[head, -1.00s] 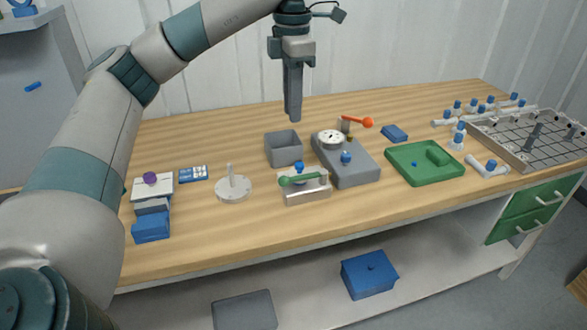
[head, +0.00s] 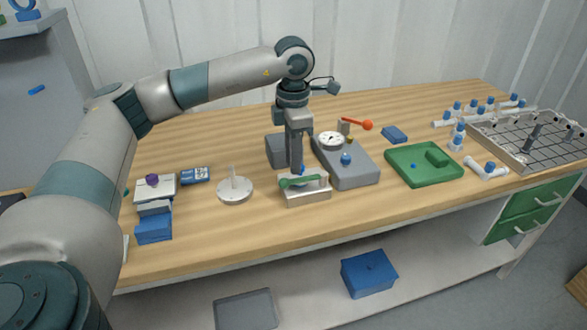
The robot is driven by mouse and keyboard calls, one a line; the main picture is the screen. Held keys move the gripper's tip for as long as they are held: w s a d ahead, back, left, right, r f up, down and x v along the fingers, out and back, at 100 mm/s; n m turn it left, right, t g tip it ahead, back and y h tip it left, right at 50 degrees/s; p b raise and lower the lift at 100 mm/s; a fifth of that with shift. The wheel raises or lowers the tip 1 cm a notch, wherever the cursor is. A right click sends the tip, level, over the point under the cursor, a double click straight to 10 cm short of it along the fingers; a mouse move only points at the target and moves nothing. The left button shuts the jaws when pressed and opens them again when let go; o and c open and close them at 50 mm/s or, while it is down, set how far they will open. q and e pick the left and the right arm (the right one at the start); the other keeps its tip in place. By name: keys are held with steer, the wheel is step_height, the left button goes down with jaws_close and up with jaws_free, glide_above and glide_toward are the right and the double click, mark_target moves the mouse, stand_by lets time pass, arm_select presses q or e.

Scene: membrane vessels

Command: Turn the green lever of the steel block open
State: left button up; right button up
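The steel block (head: 306,194) stands near the front middle of the table in the head view. Its green lever (head: 300,182) lies along the top of the block, roughly left to right. My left gripper (head: 296,172) points straight down just behind and over the lever, its fingertips close to it. I cannot tell whether they touch it. The fingers look close together, but the gap between them does not show. The gripper partly hides the block's blue knob (head: 302,169). My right gripper is not in view.
A grey open box (head: 277,150) stands just behind my gripper. A white disc with a post (head: 235,188) stands left. The table front is clear.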

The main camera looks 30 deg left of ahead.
mark_target(293, 180)
arm_select(q)
step_height(293, 180, down, 3)
steer(key=shift+f+p, duration=0.2)
steer(key=shift+p, duration=0.1)
steer(key=shift+f, duration=0.5)
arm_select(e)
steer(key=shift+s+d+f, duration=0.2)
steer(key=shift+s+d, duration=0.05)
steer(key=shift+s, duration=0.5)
arm_select(q)
jaws_close()
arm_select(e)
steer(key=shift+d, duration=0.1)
